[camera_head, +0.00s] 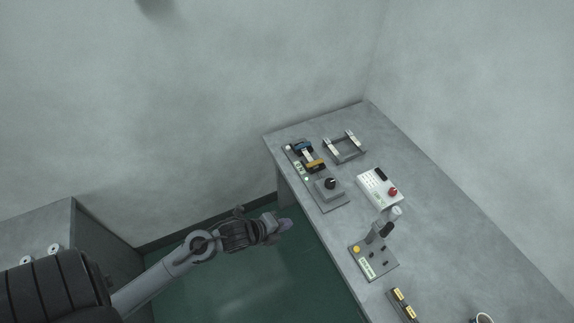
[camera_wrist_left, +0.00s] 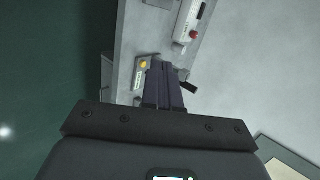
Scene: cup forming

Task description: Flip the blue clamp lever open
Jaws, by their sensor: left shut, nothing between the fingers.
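The blue clamp lever (camera_head: 303,147) shows small at the far left end of the grey bench in the head view. It sits on a grey plate beside an orange lever (camera_head: 315,165). Its exact angle is too small to tell. My left gripper (camera_head: 286,225) is shut and empty, off the bench's left edge and well apart from the blue lever. In the left wrist view the dark fingers (camera_wrist_left: 163,85) are together, and the blue lever is out of sight. My right gripper is not in view.
On the bench (camera_head: 450,225) stand a black knob (camera_head: 330,183), a white box with a red button (camera_head: 393,191), a black-handled lever unit (camera_head: 372,262) and a grey bracket frame (camera_head: 344,146). A cup (camera_head: 484,318) is at the bottom edge. Green floor lies below my left gripper.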

